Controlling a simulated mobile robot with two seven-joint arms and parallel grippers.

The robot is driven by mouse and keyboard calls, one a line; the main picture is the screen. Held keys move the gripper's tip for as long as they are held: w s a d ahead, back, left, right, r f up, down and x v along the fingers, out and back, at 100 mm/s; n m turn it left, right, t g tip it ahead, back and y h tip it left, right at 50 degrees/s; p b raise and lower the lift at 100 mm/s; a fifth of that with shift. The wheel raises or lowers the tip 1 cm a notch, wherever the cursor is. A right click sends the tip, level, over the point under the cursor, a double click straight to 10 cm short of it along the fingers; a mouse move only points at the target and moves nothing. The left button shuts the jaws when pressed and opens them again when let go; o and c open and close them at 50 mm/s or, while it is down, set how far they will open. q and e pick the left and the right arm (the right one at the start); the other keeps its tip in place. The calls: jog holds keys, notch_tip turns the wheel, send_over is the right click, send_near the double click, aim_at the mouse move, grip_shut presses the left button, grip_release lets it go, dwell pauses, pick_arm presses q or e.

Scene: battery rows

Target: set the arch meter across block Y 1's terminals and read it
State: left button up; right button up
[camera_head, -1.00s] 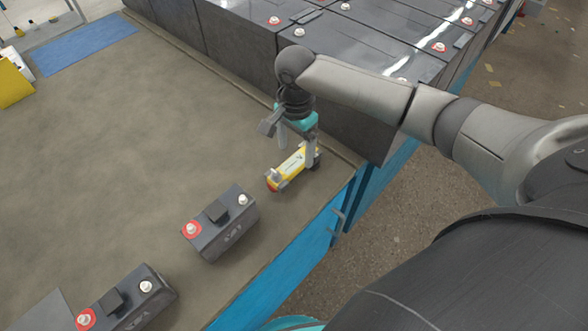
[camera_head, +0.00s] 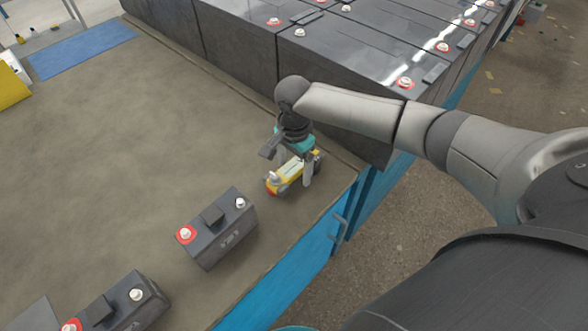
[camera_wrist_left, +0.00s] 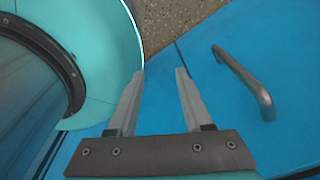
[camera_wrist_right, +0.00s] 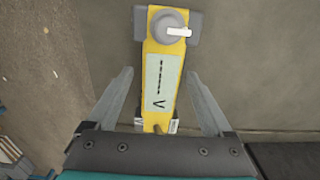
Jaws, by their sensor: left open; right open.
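The arch meter (camera_head: 286,181) is a yellow bar with grey and red ends, lying on the bench near its right edge. In the right wrist view the meter (camera_wrist_right: 160,110) shows a pale display with dashes and a V, and a round grey knob with a white pointer. My right gripper (camera_head: 293,174) is open above the meter, its fingers (camera_wrist_right: 159,74) on either side of it with gaps. Two loose dark blocks stand left of it, one nearer (camera_head: 222,240) and one lower (camera_head: 120,312); their labels are unreadable here. My left gripper (camera_wrist_left: 160,73) is open and empty.
A row of large dark blocks (camera_head: 300,75) with red-ringed and plain terminals stands along the back. The brown bench top (camera_head: 130,150) is clear at centre left. A blue mat (camera_head: 80,48) lies far left. A metal handle (camera_wrist_left: 243,80) on a blue front is near my left gripper.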

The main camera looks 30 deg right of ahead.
jog(key=shift+f+p, duration=0.3)
jog(key=shift+p, duration=0.2)
dwell(0.5)
grip_shut()
dwell(0.5)
